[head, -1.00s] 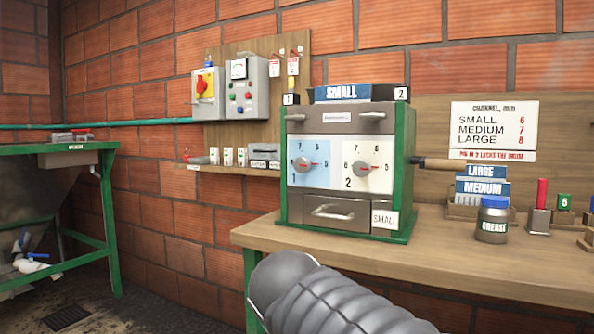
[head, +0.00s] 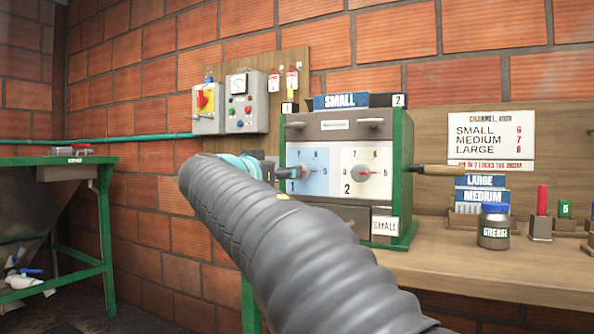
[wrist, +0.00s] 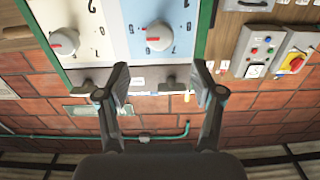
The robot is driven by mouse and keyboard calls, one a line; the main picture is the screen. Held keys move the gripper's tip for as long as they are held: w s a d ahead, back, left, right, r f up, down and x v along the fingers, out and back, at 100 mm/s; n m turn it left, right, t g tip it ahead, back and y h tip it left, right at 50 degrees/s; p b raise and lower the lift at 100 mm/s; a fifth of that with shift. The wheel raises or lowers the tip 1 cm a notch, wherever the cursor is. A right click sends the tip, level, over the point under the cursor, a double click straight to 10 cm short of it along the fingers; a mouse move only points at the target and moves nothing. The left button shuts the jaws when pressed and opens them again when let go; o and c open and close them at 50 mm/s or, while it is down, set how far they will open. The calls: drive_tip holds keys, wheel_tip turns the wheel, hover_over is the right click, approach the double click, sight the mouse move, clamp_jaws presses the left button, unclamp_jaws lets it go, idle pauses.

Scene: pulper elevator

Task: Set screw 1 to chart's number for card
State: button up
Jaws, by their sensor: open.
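The pulper box (head: 344,125) has a green frame and a SMALL card (head: 340,101) on top. Screw 1 is a grey knob on the blue panel (head: 318,184), partly hidden by my gripper in the head view. In the upside-down wrist view, screw 1 (wrist: 160,36) has a red mark towards picture left; its exact number is unclear. Screw 2 (head: 364,175) is on the white panel. The chart (head: 491,139) reads SMALL 6, MEDIUM 7, LARGE 8. My gripper (wrist: 161,76) is open and empty, its fingers apart and pointing towards the panel around screw 1.
A wooden handle (head: 438,169) sticks out at the box's right. LARGE and MEDIUM cards (head: 482,189), a grease jar (head: 494,228) and a red peg (head: 541,201) stand on the bench. Control boxes (head: 241,103) hang left. A green-framed hopper stand (head: 105,220) is far left.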

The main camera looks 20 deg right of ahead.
sight(303, 171)
drive_tip(key=p+x, duration=0.2)
drive_tip(key=x, duration=0.8)
drive_tip(key=shift+w+d, duration=0.1)
drive_tip(key=shift+d, duration=0.05)
drive_tip(key=c, duration=1.1)
